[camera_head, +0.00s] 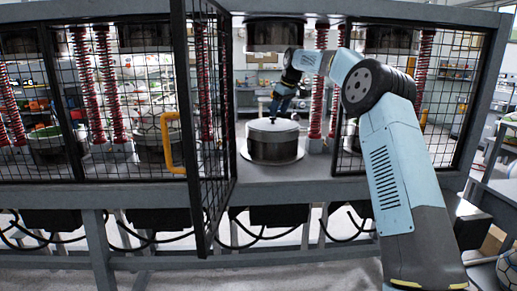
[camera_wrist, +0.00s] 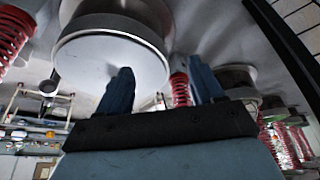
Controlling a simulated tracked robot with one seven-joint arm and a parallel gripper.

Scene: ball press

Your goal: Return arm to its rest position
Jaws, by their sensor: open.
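My arm reaches from the lower right into the open middle bay of the press. My gripper (camera_head: 275,116) hangs down close over the pale top of a round metal mould (camera_head: 273,140); I cannot tell if it touches. In the wrist view my gripper (camera_wrist: 160,85) is open, its two dark blue fingers apart with nothing seen between them. A large round grey metal press part (camera_wrist: 110,62) lies just beyond the left finger there. No ball shows in the gripper.
A mesh door (camera_head: 212,130) with a yellow handle (camera_head: 172,142) stands swung open left of the bay. A mesh panel (camera_head: 435,80) fences the right side. Red springs (camera_head: 318,85) flank the bay. A dark press head (camera_head: 274,35) hangs above.

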